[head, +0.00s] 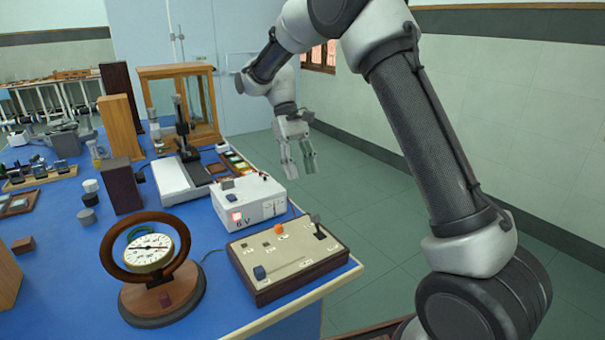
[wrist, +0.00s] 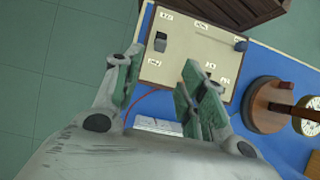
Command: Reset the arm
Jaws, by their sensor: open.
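My gripper (head: 298,160) hangs at the end of my arm, pointing down, over the floor just past the right edge of the blue-topped bench (head: 226,312). Its two fingers are apart with nothing between them. In the wrist view my gripper (wrist: 155,85) also shows open and empty. The switch panel (wrist: 197,58) lies beyond the fingertips there. My arm arches up from the lower right of the head view and reaches forward. No contact between my gripper and anything shows.
On the bench near its right edge are a cream switch panel (head: 290,257), a white 6 V supply box (head: 246,208) and a round dial meter (head: 150,252) on a wooden base. A glass-sided wooden case (head: 176,72) stands farther back. The green floor (head: 350,190) right of the bench is clear.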

